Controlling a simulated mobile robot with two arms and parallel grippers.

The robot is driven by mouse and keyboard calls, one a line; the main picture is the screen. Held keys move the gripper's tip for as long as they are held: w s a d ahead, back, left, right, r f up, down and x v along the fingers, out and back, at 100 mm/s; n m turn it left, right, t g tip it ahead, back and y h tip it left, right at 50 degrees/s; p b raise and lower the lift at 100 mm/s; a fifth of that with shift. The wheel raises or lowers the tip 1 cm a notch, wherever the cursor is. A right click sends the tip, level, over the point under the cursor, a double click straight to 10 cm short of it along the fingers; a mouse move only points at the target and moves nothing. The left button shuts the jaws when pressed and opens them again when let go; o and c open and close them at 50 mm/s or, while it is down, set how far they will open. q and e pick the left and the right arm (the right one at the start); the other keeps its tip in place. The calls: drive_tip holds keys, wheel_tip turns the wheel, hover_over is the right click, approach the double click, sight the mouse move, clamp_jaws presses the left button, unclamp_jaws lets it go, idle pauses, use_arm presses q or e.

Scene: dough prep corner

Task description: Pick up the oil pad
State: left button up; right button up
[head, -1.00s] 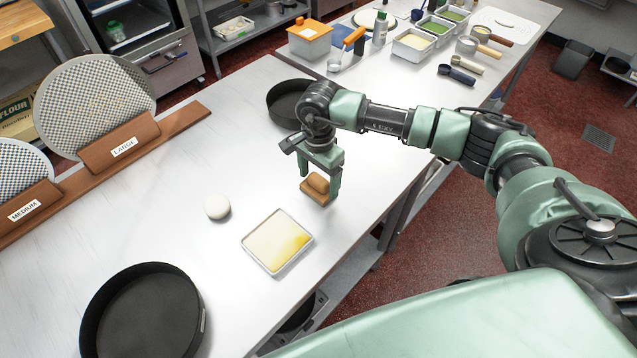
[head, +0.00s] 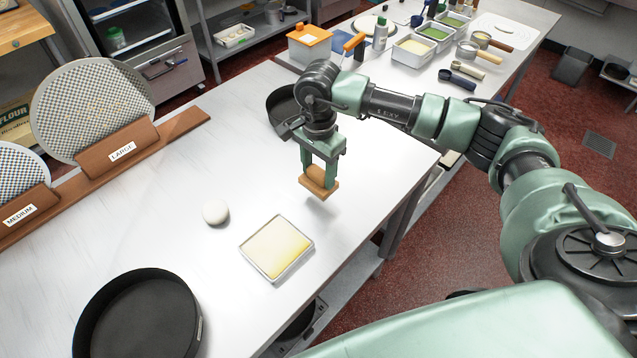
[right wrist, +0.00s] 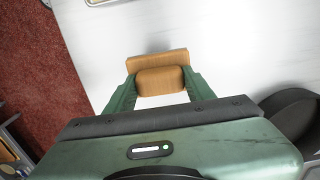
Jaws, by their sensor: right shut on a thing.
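The oil pad is a small tan block with a raised grip on top (head: 319,186). In the head view it is between the fingers of my right gripper (head: 319,178). The right wrist view shows the oil pad (right wrist: 158,60) with a green finger against each side of its grip. My right gripper is shut on it. The pad looks lifted a little off the white table, though the gap is hard to judge. The shallow tray with yellow oil (head: 277,249) lies in front of the gripper, toward the bottom left. My left gripper is in neither current view.
A white dough ball (head: 215,212) sits left of the oil tray. A black round pan (head: 140,318) stands at the bottom left. Another dark pan (head: 281,107) is partly hidden behind my right gripper. Labelled racks (head: 121,151) hold round screens along the left. The table's right edge is close.

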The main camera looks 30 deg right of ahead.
sight(318, 170)
wheel_tip(318, 170, up, 15)
drive_tip(key=b, duration=0.3)
drive_tip(key=shift+r+b, duration=0.2)
drive_tip(key=shift+b, duration=0.15)
drive_tip(key=o, duration=0.9)
drive_tip(key=c, duration=0.7)
